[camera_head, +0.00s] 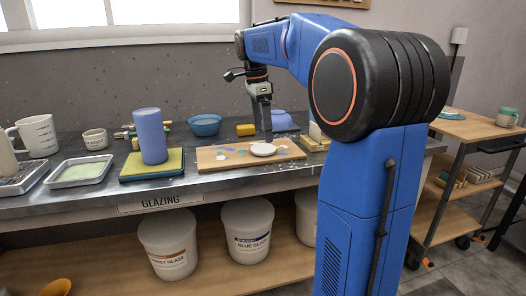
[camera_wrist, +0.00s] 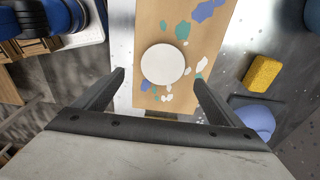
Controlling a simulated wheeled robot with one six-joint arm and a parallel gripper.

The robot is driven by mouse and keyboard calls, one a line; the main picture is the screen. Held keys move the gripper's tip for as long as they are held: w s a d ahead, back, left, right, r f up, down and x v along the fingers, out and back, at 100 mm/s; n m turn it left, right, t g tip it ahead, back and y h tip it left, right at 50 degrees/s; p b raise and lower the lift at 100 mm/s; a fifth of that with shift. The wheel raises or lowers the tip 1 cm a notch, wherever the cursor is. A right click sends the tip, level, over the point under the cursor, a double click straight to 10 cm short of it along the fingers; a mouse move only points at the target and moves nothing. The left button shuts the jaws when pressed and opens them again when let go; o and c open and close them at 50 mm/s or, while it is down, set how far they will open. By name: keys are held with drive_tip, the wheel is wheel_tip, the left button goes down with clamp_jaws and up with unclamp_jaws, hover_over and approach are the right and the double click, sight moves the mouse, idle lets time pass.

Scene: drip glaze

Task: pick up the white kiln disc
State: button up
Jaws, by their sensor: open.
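The white kiln disc (camera_head: 263,149) lies flat on a wooden board (camera_head: 215,164) marked with blue, green and white glaze spots. In the wrist view the round white disc (camera_wrist: 163,64) shows whole, on the wooden board (camera_wrist: 150,18). My gripper (camera_head: 267,136) points down above the board, close to the disc in the head view. In the wrist view my gripper (camera_wrist: 160,78) has its two fingers wide apart, with the disc between and slightly beyond the tips. The gripper is open and holds nothing. I cannot tell its exact height above the disc.
A blue cylinder (camera_head: 149,136) stands on stacked pads left of the board. A blue bowl (camera_head: 205,125) and a yellow sponge (camera_head: 245,130) sit behind it. The sponge (camera_wrist: 263,73) also shows right of the board in the wrist view. Glaze buckets (camera_head: 249,232) stand below the table.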

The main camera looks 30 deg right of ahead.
sight(263, 148)
drive_tip(key=shift+w+d+f, duration=0.1)
drive_tip(key=shift+w+f, duration=0.05)
drive_tip(key=shift+f, duration=1.4)
drive_tip(key=shift+w+f, duration=0.1)
drive_tip(key=shift+f, duration=1.4)
drive_tip(key=shift+c, duration=0.6)
drive_tip(key=c, duration=1.1)
